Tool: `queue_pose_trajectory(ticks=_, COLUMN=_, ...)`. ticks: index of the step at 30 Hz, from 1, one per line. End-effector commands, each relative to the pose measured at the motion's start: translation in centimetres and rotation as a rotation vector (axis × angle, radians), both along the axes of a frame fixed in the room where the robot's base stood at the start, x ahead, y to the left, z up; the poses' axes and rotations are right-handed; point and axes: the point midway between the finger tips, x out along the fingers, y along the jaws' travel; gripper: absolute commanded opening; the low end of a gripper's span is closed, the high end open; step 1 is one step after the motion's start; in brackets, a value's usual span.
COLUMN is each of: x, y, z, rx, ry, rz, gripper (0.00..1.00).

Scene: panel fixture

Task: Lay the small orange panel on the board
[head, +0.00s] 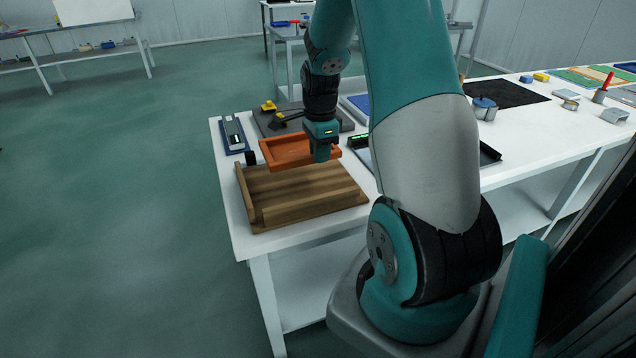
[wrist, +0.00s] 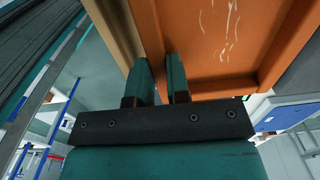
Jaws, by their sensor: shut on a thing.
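The small orange panel (head: 288,149) is a shallow tray-like piece with a raised rim. My gripper (head: 322,150) is shut on its right edge in the head view. The panel appears to be held above the far part of the wooden board (head: 305,192), roughly level. The board has brown stripes and a raised strip along its left side. In the wrist view the orange panel (wrist: 220,40) fills the upper right, with light scratch marks on its face. My gripper's fingers (wrist: 162,85) close on the panel's near rim. Whether the panel touches the board cannot be told.
A blue-and-grey device (head: 233,135) lies at the table's left end. A dark grey plate with yellow-handled clamps (head: 280,113) lies behind the panel. A black tray (head: 488,152) is right of the board, partly behind my arm. A blue-lidded pot (head: 484,108) stands further right.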

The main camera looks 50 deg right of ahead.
Motion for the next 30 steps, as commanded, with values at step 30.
queue_pose_trajectory(ticks=30, x=0.0, y=0.0, z=-9.8, rx=-0.001, ry=-0.002, rz=0.002, gripper=0.0)
